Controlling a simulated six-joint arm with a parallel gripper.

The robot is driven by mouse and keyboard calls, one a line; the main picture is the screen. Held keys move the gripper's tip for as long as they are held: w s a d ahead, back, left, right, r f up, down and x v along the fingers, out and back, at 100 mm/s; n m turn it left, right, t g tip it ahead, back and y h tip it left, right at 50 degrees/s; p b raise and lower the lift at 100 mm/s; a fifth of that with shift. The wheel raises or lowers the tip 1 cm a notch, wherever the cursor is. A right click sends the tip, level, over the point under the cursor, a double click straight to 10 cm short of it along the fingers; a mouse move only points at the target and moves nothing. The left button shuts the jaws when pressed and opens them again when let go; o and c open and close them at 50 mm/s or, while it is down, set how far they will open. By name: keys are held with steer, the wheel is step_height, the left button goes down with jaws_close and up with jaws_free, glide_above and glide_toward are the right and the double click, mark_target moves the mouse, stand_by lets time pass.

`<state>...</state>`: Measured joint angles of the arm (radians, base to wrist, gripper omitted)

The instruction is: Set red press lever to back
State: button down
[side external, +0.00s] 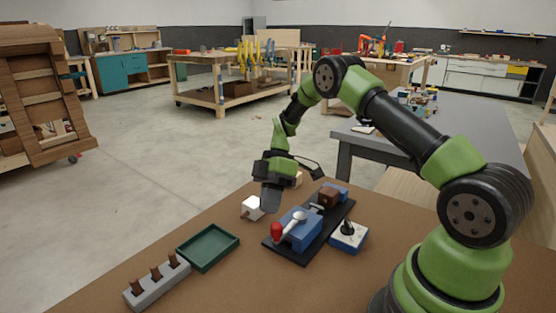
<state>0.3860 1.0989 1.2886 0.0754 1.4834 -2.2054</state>
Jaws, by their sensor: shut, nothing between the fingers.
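The red press lever (276,231) has a red knob on a pale metal arm. It is on a blue press body (303,234), with the knob toward the near left end. The press stands on a dark base plate (285,254), with a brown block (328,197) and another blue part (340,188) farther along it. My gripper (270,205) points down above and behind the red knob, apart from it as far as I can tell. It is shut and holds nothing.
A white block (251,209) lies left of the gripper. A green tray (191,247) and a grey rack with brown pegs (158,285) are at the front left. A blue and white box with a black knob (348,238) stands right of the press.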

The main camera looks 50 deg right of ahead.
steer(key=v, duration=1)
steer(key=shift+w+d, duration=0.2)
steer(key=shift+d, duration=0.1)
steer(key=s+a+r+m+t+h, duration=0.2)
steer(key=s+a+r+m, duration=0.15)
steer(key=r, duration=0.35)
steer(key=s+a+r+m+t+h, duration=0.1)
steer(key=s+a+r+m+h, duration=0.15)
steer(key=a+r, duration=0.35)
steer(key=s+a+r+m+t, duration=0.1)
steer(key=s+a+m+t, duration=0.1)
steer(key=s+m, duration=0.3)
steer(key=s+a+r+m+t, duration=0.1)
steer(key=s+a+m+t, duration=0.2)
steer(key=s, duration=0.7)
steer(key=m+t, duration=0.1)
steer(key=m, duration=0.1)
steer(key=shift+s+m, duration=0.25)
steer(key=shift+m, duration=0.05)
